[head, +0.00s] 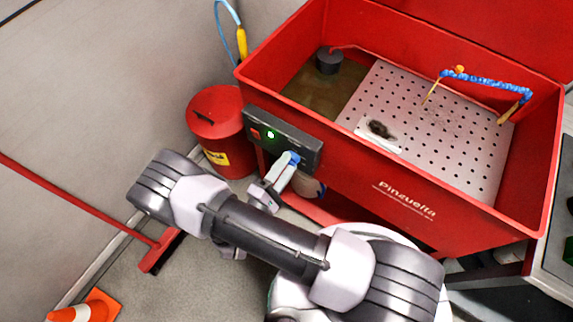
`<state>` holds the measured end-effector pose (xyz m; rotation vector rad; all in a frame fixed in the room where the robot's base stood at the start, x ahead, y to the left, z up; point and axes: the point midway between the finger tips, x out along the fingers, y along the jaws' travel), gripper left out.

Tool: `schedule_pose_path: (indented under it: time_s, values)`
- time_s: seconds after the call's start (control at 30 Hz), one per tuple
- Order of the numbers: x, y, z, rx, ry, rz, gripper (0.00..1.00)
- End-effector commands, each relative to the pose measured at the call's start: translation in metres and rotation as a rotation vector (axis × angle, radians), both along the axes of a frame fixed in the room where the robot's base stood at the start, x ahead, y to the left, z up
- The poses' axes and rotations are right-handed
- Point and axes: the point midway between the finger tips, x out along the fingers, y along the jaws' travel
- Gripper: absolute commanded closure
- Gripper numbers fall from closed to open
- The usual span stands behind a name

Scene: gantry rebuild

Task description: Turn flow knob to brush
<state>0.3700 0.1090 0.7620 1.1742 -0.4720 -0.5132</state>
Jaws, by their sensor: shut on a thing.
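The flow knob (293,156), a small blue piece, is at the panel's lower part. My gripper (289,160) reaches the panel and is shut on the blue knob. Its fingers hide part of the knob, so its pointer and setting cannot be read.
A red lidded can (216,118) stands left of the basin. Inside the basin are a perforated tray (440,135), a blue hose (485,83) and a dark round piece (328,60). A traffic cone (88,312) and red-handled broom (85,205) are at left.

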Motion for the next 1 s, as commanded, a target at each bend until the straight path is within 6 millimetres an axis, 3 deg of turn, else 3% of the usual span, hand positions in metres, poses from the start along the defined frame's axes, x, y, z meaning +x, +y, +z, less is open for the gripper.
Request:
schedule_pose_path:
  time_s: [0.5,1.0]
  values:
    - [0.0008,0.0012,0.0006,0.350,-0.273,0.000,1.00]
    - [0.0009,0.0011,0.0009,0.512,-0.400,-0.001,1.00]
